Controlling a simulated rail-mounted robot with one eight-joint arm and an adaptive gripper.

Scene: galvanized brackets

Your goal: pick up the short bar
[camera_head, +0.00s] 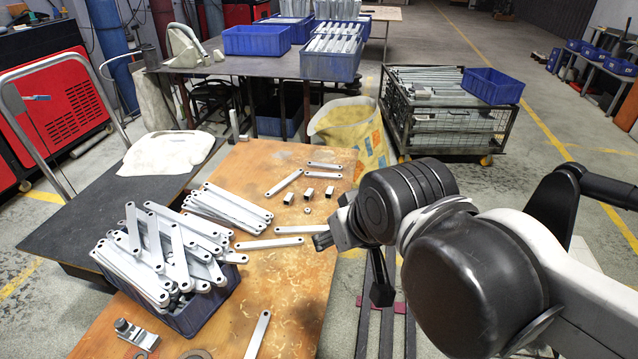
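Several loose grey metal bars lie on the wooden table, and I cannot tell for sure which one is the short bar. Two shorter-looking bars, one (325,165) behind the other (322,175), lie near the far right edge. A slanted bar (284,183) lies left of them. Another bar (269,243) lies mid-table, and one (257,335) is at the front. My gripper (322,240) is at the table's right edge, close to the right end of the mid-table bar. Its fingers are small, dark and partly hidden, so their opening and any contact are unclear.
A blue crate (205,312) heaped with bars stands at the left of the wooden table (300,275). A bar stack (228,208) lies behind it. Short square tubes (308,194) and a small nut lie near the gripper. A yellow sack (350,130) stands beyond the table.

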